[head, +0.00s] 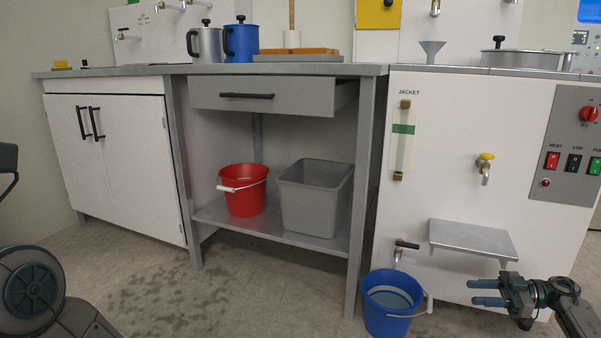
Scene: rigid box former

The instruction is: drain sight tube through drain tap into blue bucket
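The sight tube (401,152) stands upright on the white machine's front under the word JACKET, with brass ends and a green band near its upper part. Its liquid level is too small to tell. The drain tap (397,254) with a black lever (407,245) sits low on the same front; the lever points right. The blue bucket (386,325) stands on the floor under the tap, with a paler surface inside that looks like liquid. My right gripper (472,292) is open and empty, fingers pointing left, right of the bucket and apart from it. My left gripper is out of view.
A grey shelf (472,240) juts out above my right gripper. A yellow-topped tap (485,168) is higher up. A red bucket (246,192) and a grey bin (315,200) stand on the under-bench shelf. A bench leg (360,210) is left of the blue bucket. Wet-looking patches mark the floor.

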